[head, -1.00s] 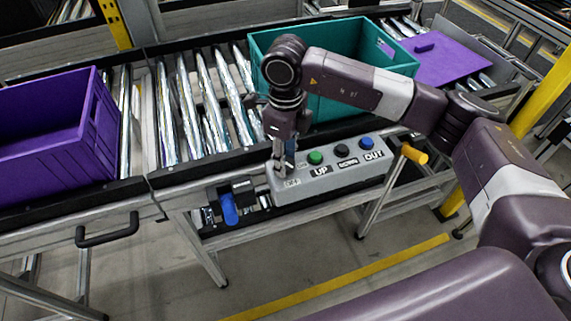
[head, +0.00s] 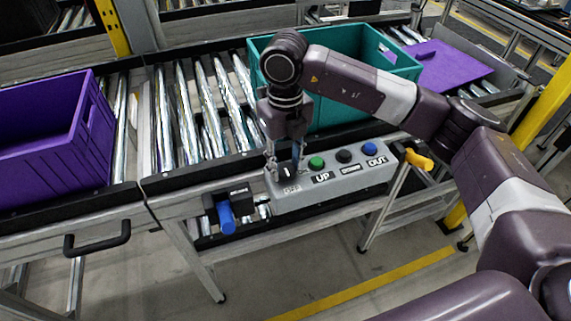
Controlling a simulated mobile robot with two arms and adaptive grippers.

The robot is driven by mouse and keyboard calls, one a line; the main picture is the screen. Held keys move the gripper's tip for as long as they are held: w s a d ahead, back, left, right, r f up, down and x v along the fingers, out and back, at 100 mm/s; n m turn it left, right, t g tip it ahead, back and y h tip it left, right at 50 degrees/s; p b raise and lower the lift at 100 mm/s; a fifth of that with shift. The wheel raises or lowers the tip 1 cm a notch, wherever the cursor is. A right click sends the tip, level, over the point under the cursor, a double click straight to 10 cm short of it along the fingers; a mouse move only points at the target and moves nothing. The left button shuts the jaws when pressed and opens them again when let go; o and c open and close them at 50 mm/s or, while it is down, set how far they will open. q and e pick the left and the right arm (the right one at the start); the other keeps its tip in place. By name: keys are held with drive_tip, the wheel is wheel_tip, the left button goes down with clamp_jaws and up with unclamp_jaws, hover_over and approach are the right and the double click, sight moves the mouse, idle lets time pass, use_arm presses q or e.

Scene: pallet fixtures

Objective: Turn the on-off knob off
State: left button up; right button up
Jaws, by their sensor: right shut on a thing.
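A grey control box (head: 335,188) is fixed along the front of the conveyor. It carries green, black and blue buttons with labels such as UP and OUT. The black on-off knob (head: 287,173) is at the left end of the box, above an OFF label. My right gripper (head: 286,168) points down over that end, its fingers on either side of the knob and shut on it. The fingers partly hide the knob, so its exact angle is hard to read. My left gripper is not in view.
A purple crate (head: 50,150) stands on the rollers at left. A teal crate (head: 345,110) is behind my right arm, with a purple lid (head: 440,68) at right. A blue handle (head: 226,218) and a yellow handle (head: 418,160) flank the box.

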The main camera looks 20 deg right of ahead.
sight(285, 169)
drive_tip(key=shift+w+r, duration=0.1)
drive_tip(key=o, duration=1.2)
drive_tip(key=shift+c, duration=0.2)
wheel_tip(285, 169, up, 12)
